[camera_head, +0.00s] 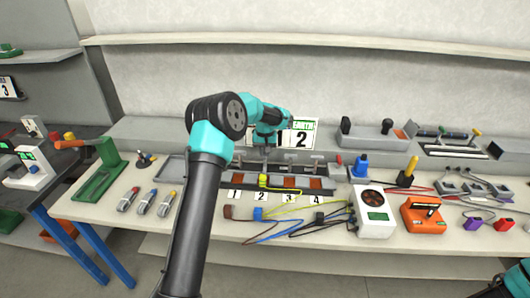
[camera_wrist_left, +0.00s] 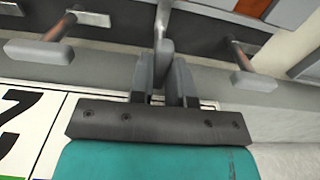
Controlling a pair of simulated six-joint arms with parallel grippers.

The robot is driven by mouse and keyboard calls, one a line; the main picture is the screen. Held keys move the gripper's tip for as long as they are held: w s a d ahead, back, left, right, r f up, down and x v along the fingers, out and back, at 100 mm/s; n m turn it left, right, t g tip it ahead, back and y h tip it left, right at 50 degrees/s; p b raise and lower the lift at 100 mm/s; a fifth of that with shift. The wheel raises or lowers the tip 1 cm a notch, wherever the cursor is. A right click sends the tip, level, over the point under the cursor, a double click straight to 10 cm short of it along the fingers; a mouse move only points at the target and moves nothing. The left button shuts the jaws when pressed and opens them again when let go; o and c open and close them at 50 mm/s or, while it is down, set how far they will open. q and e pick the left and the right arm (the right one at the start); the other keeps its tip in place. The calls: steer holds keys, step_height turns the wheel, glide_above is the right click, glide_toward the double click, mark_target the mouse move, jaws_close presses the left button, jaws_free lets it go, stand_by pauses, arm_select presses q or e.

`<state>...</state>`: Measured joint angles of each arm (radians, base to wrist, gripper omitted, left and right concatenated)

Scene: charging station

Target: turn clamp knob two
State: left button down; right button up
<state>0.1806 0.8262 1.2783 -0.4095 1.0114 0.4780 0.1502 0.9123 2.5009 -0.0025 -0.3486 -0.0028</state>
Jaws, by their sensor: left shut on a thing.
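A row of grey T-bar clamp knobs stands along the back of the four-slot station (camera_head: 332,184), whose slots carry labels 1 to 4. My left gripper (camera_head: 265,146) is over the knob behind slot two, with slot label 2 (camera_head: 262,194) in front. In the left wrist view my left gripper (camera_wrist_left: 163,68) is shut on the middle knob (camera_wrist_left: 164,30). Its bar points lengthwise between the fingers, while the neighbouring knobs, one left (camera_wrist_left: 40,52) and one right (camera_wrist_left: 254,82), have bars lying crosswise. A yellow piece (camera_head: 263,180) sits in slot two. My right gripper is out of view.
Neighbouring knobs stand close on both sides. A number sign (camera_head: 302,134) is behind the gripper. In front lie wires, a brown-and-blue cylinder (camera_head: 242,213) and a white fan box (camera_head: 373,212). A green stand (camera_head: 98,172) is at left.

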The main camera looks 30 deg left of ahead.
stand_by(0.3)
arm_select(q)
steer(key=c, duration=1.1)
jaws_free()
step_height(320, 180, up, 18)
steer(key=shift+f, duration=0.25)
